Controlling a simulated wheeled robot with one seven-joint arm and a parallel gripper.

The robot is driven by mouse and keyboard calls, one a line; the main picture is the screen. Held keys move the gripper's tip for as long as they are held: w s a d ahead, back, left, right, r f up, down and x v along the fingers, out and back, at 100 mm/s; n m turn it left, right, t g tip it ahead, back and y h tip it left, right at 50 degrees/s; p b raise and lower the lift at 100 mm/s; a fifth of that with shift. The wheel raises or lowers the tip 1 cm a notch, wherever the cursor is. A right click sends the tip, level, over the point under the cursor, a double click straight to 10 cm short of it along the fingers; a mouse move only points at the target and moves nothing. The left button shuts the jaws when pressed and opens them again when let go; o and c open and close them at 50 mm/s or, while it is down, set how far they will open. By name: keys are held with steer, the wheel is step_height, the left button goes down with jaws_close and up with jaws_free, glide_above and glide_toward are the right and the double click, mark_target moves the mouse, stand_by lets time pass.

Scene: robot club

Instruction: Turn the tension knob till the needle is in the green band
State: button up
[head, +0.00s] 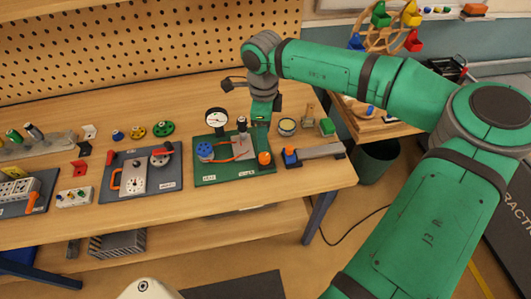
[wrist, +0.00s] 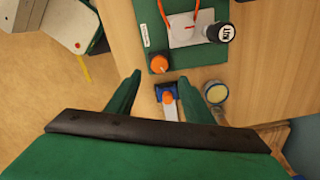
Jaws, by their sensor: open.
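A green board (head: 235,172) on the bench carries a round white gauge (head: 216,117), a blue wheel (head: 205,151), a black-topped post (head: 241,124) and an orange knob (head: 264,158). The gauge's needle and any green band are too small to read. The orange knob also shows in the wrist view (wrist: 159,64), at the board's near corner. I cannot tell for sure which part is the tension knob. My gripper (wrist: 160,78) is open and empty, its green fingers spread apart. In the head view my gripper (head: 262,118) hangs above the board's right back part, apart from the orange knob.
A blue and orange clamp-like piece with a grey bar (head: 318,151) lies right of the board. A round yellow-faced tin (head: 287,126) stands behind it. A dark board with a red lever (head: 140,174) is to the left. The bench's front strip is clear.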

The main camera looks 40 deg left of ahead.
mark_target(265, 155)
step_height(265, 155, down, 10)
steer(key=shift+d+r, duration=0.1)
steer(key=shift+r, duration=0.15)
steer(key=shift+c, duration=0.5)
steer(key=shift+w, duration=0.15)
steer(key=c, duration=0.9)
